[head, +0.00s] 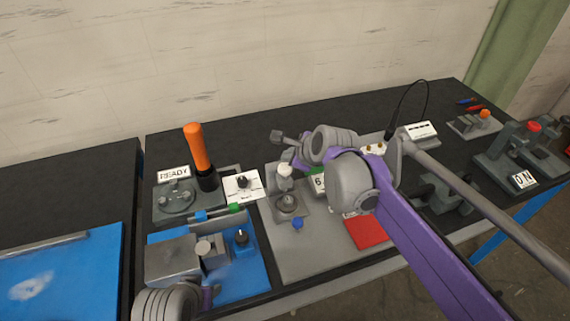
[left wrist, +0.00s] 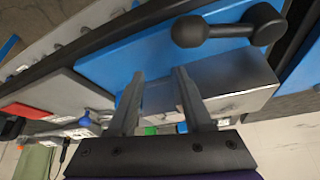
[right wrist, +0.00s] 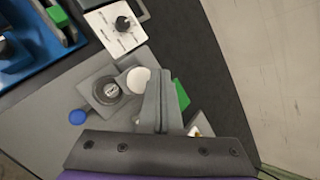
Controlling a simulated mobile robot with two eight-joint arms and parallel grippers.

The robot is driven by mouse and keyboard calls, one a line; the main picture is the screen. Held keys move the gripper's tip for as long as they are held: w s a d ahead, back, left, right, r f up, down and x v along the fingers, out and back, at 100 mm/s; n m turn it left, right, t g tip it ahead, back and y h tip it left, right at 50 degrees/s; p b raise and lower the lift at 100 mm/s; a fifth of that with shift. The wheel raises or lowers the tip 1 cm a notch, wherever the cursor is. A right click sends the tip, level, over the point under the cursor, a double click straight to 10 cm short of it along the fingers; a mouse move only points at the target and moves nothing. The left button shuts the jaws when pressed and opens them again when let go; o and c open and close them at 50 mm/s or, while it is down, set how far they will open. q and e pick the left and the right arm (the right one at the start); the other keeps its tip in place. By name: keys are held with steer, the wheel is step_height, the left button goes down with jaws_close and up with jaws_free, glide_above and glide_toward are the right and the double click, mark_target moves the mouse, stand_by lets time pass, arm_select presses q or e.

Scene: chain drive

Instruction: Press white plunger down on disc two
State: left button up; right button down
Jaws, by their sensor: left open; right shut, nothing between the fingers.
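The white plunger (head: 285,170) stands upright behind a round grey disc with a central knob (head: 287,204) on a grey plate. In the right wrist view, the white plunger top (right wrist: 138,78) shows just left of my right gripper's fingers, and the disc (right wrist: 107,91) is further left. I cannot read which disc is number two. My right gripper (head: 279,137) is shut and empty, close beside the plunger; whether it touches is unclear. Its fingers also fill the middle of the right wrist view (right wrist: 160,85). My left gripper (left wrist: 158,78) is open and empty above the blue fixture (left wrist: 140,55).
A dial card (head: 242,185) and an orange-handled lever (head: 197,148) with a READY sign (head: 173,172) stand left of the plate. A blue knob (head: 297,223) is in front of the disc. A red mat (head: 370,232) lies right. My right arm hides part of the bench.

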arm_select(q)
steer(key=shift+w+r+p, duration=0.35)
steer(key=shift+r+p, duration=0.1)
steer(key=shift+r, duration=0.3)
steer(key=shift+w+r+p, duration=0.3)
steer(key=shift+r+p, duration=0.1)
steer(key=shift+r, duration=0.35)
arm_select(e)
steer(key=shift+w+r, duration=0.1)
steer(key=shift+r, duration=1.9)
arm_select(q)
steer(key=shift+f, duration=0.1)
arm_select(e)
steer(key=shift+f, duration=0.1)
arm_select(q)
steer(key=shift+s, duration=0.1)
